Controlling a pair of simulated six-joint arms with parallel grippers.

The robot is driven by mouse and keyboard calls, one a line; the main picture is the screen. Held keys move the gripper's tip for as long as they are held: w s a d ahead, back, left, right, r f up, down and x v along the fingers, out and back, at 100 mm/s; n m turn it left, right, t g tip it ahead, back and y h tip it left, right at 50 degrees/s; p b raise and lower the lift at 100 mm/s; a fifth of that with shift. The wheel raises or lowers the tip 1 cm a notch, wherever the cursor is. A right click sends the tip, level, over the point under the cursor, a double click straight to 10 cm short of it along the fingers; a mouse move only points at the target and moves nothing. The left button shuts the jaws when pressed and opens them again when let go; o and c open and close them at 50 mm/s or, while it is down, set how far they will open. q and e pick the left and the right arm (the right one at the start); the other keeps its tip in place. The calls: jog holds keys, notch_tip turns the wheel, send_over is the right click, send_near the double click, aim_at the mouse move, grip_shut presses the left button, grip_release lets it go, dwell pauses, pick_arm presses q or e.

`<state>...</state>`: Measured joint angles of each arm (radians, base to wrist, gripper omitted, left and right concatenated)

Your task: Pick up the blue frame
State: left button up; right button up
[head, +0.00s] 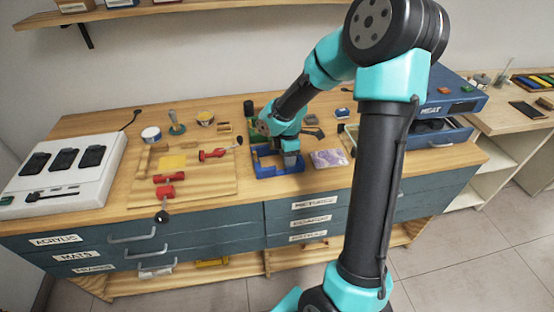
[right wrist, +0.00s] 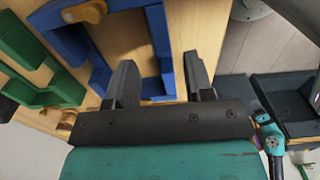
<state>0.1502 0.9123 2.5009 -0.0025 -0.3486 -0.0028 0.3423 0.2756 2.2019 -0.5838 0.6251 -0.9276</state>
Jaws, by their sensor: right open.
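The blue frame (head: 264,172) lies on the wooden worktop near its front edge, below my right gripper (head: 290,158). In the right wrist view, the blue frame (right wrist: 160,45) shows at the top with wood visible inside its opening. My right gripper (right wrist: 160,82) is open. One bar of the blue frame appears between its two fingers, which do not close on it. Whether the fingers touch the frame I cannot tell. In the head view my right arm hides part of the frame. My left gripper is in neither view.
A green frame (right wrist: 45,70) lies beside the blue one. A purple patterned block (head: 328,158) sits right of it. A blue drawer box (head: 460,103) stands at the right.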

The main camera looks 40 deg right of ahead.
jog(key=shift+s+f, duration=0.2)
jog(key=shift+f, duration=2.35)
grip_shut()
